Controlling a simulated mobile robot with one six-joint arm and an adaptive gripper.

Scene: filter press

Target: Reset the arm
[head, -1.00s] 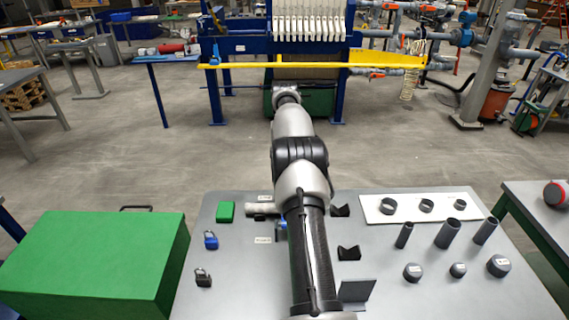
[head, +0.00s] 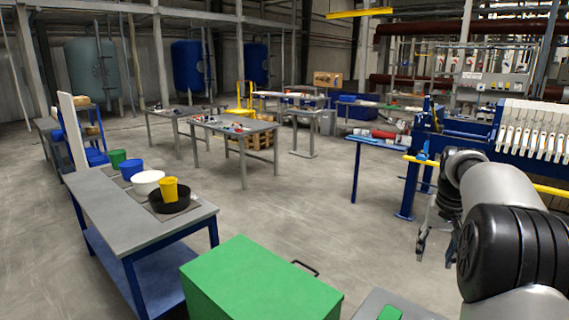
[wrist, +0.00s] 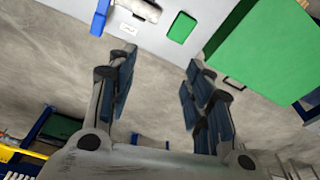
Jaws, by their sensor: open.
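My arm (head: 510,225) reaches into the right side of the head view, bent at its far end. My gripper (head: 437,255) hangs down from it there, small and partly hidden by the arm. In the wrist view my gripper (wrist: 157,75) is open, its two blue-padded fingers wide apart. Nothing is between the fingers; bare floor and a table edge show beyond them.
A green box (head: 262,285) stands at the front; it also shows in the wrist view (wrist: 265,45). A grey bench (head: 135,222) with coloured tubs stands at the left. The filter press (head: 540,130) stands behind my arm. The middle floor is clear.

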